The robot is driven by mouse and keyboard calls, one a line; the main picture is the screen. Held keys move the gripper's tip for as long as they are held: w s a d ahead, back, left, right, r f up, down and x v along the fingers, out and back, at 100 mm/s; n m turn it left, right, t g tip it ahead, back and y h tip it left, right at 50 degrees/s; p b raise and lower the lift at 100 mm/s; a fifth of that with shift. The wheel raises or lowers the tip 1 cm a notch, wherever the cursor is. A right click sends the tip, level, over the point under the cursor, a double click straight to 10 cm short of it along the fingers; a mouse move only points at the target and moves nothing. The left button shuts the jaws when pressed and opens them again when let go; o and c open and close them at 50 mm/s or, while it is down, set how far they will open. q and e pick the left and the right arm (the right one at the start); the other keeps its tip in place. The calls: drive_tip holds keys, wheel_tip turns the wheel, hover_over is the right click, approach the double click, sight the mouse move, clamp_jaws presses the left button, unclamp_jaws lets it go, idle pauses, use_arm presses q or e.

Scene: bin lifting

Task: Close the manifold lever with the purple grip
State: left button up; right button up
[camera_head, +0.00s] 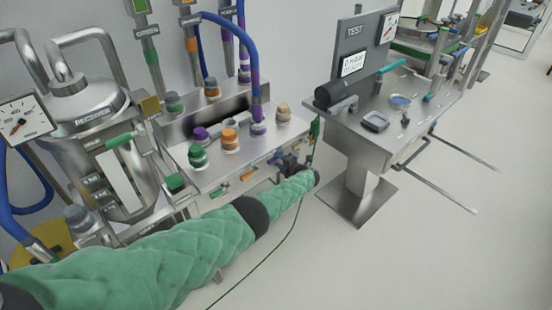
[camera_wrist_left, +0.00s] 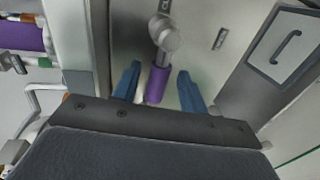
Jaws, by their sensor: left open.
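The manifold lever's purple grip (camera_wrist_left: 157,84) shows in the left wrist view, below a round grey metal pivot (camera_wrist_left: 166,38) on a steel panel. The two blue fingers of my left gripper (camera_wrist_left: 159,72) stand apart, one on each side of the grip, with gaps visible on both sides. Its lower end is partly hidden by my gripper body. In the head view my left gripper (camera_head: 290,163) is small and dark, at the front of the steel manifold bench (camera_head: 213,176). The purple lever is hard to make out there. My right gripper is in neither view.
Green, orange and purple capped fittings stand on the bench, with a blue hose (camera_head: 247,42) ending at a purple one. A steel tank (camera_head: 90,105) stands left. A test stand (camera_head: 365,140) stands right of my gripper. Floor between and in front is clear except a thin green cable.

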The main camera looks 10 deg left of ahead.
sight(277, 160)
use_arm(q)
drive_tip(key=v, duration=0.4)
drive_tip(key=shift+p, duration=0.4)
drive_tip(key=shift+v, duration=0.75)
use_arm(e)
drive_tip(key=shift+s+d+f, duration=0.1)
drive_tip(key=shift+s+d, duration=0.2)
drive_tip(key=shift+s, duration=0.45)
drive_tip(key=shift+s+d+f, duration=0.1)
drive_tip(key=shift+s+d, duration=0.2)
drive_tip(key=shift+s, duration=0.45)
